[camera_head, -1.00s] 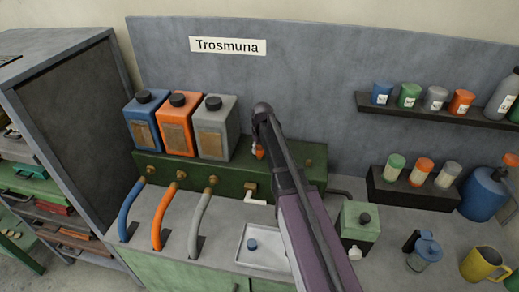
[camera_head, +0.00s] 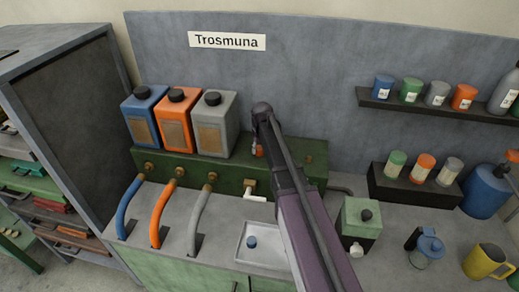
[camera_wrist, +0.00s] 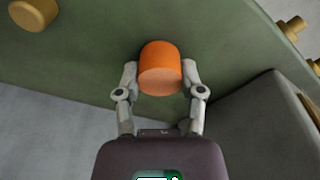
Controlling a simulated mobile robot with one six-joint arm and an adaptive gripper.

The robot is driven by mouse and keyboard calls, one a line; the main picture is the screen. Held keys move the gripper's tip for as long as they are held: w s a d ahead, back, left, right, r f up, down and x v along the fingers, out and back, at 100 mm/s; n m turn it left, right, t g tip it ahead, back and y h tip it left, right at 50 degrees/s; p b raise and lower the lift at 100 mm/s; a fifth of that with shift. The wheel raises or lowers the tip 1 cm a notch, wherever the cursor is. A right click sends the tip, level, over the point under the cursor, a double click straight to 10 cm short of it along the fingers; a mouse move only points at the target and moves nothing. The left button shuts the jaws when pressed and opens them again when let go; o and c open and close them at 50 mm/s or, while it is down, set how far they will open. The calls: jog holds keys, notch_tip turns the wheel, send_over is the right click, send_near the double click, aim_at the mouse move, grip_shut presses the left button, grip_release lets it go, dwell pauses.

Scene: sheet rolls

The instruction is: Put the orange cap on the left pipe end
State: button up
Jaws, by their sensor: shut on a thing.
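The orange cap (camera_wrist: 160,68) is held between the two fingers of my gripper (camera_wrist: 160,82) in the wrist view. My gripper is shut on it. The cap is in front of the green box face (camera_wrist: 90,60); no pipe end shows behind it, and I cannot tell if it touches one. In the head view a bit of the cap (camera_head: 259,150) shows beside my arm, which hides most of my gripper. A brass pipe end (camera_head: 308,160) shows on the green box to the right of my arm. The left pipe end cannot be made out.
Blue, orange and grey hoses (camera_head: 197,215) come off brass fittings on the green box (camera_head: 230,172). Three canisters (camera_head: 174,122) stand on it. A green container (camera_head: 358,220) stands right.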

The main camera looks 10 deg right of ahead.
jog(key=o, duration=1)
jog(key=shift+r, duration=0.15)
